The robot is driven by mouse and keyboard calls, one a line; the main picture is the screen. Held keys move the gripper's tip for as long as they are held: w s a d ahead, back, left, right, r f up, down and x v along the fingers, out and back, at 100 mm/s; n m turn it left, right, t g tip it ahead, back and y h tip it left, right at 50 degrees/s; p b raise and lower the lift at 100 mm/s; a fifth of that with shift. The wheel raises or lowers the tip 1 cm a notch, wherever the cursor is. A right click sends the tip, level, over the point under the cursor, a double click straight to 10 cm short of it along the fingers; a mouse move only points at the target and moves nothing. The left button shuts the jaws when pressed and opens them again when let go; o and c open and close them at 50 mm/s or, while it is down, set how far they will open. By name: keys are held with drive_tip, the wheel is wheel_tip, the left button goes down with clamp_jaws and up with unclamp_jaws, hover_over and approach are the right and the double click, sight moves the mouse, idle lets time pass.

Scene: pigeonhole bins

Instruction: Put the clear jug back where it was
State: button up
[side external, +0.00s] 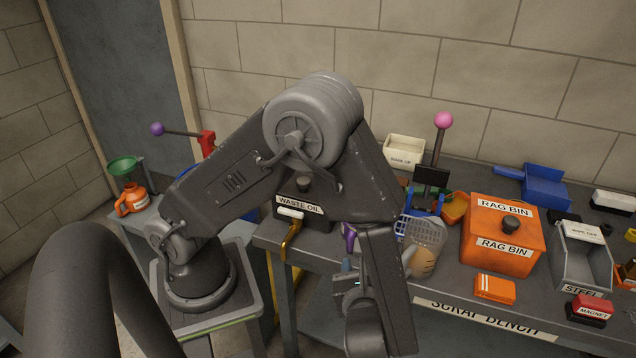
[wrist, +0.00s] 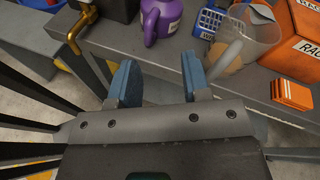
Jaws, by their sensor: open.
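The clear jug (side external: 425,246) stands on the bench near its front edge, right of my forearm, with something tan at its bottom. It also shows in the wrist view (wrist: 244,42), its handle turned toward my gripper. My gripper (wrist: 158,62) is open and empty in front of the bench edge, with the jug ahead and to its right, not touching. In the side view my arm hides most of the gripper.
A purple jug (wrist: 161,20) stands left of the clear jug, beside the waste oil box (side external: 303,214) with its brass tap. A blue basket (wrist: 208,22) is close behind the clear jug. The orange rag bin (side external: 500,234) and a small orange box (side external: 494,289) are to the right.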

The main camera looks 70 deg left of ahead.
drive_tip(key=s+a+r+n+h, duration=0.2)
drive_tip(key=s+r+n+h, duration=0.2)
drive_tip(key=r+n, duration=0.6)
drive_tip(key=s+a+r+n+g+h, duration=0.1)
drive_tip(key=s+a+r+n+h, duration=0.1)
drive_tip(key=r+n+h, duration=0.7)
drive_tip(key=shift+s+r+n+g, duration=0.3)
drive_tip(key=shift+s+r+n, duration=0.25)
drive_tip(key=shift+s, duration=0.35)
drive_tip(key=shift+a+f, duration=0.1)
drive_tip(key=shift+f, duration=0.05)
